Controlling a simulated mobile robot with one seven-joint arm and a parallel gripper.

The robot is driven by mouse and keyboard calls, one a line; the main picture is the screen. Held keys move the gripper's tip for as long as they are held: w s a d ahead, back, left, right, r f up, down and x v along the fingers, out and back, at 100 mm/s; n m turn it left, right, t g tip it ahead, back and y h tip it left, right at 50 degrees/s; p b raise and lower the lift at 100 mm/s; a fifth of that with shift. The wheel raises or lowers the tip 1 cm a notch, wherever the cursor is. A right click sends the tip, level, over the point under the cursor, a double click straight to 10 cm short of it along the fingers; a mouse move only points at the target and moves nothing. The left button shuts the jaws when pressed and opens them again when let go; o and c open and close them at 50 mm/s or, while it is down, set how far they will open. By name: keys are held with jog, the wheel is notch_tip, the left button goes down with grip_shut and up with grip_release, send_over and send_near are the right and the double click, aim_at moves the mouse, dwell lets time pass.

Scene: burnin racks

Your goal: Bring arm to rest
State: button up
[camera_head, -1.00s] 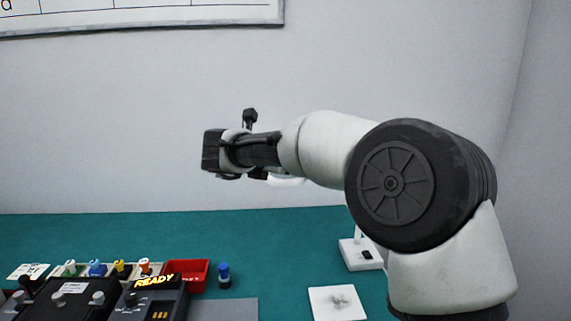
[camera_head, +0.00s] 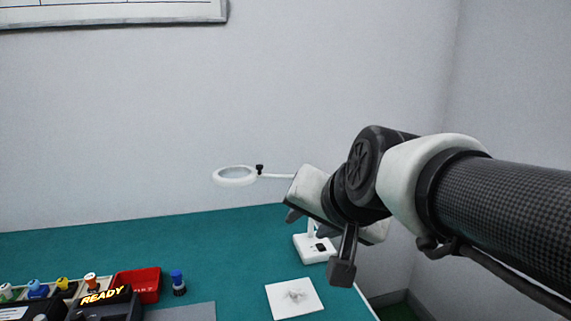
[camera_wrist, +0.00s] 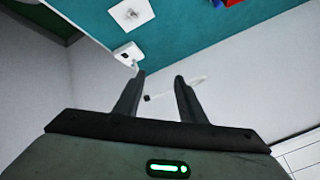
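My gripper (camera_wrist: 158,82) shows in the wrist view with its two dark fingers spread apart and nothing between them. In the head view my gripper (camera_head: 308,221) is at the right of middle, above the right part of the green table (camera_head: 220,240). My arm reaches in from the right edge. The gripper and wrist hide part of the stand of a white magnifier lamp (camera_head: 234,177). I cannot tell from this view how far the gripper is from the lamp.
The lamp base (camera_head: 314,249) and a white square pad (camera_head: 294,298) are near the table's right edge. The table's middle is clear.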

jog(key=s+d+f+n+g+h, duration=0.3)
jog(key=s+d+f, duration=0.55)
jog(key=s, duration=0.35)
notch_tip(320, 180, up, 14)
jog(key=s+d+p, duration=0.1)
jog(key=p, duration=1.3)
jog(key=shift+s+d+n+g, duration=0.15)
jog(key=shift+d+n+g, duration=0.1)
jog(key=shift+n+g, duration=0.15)
jog(key=shift+f, duration=0.15)
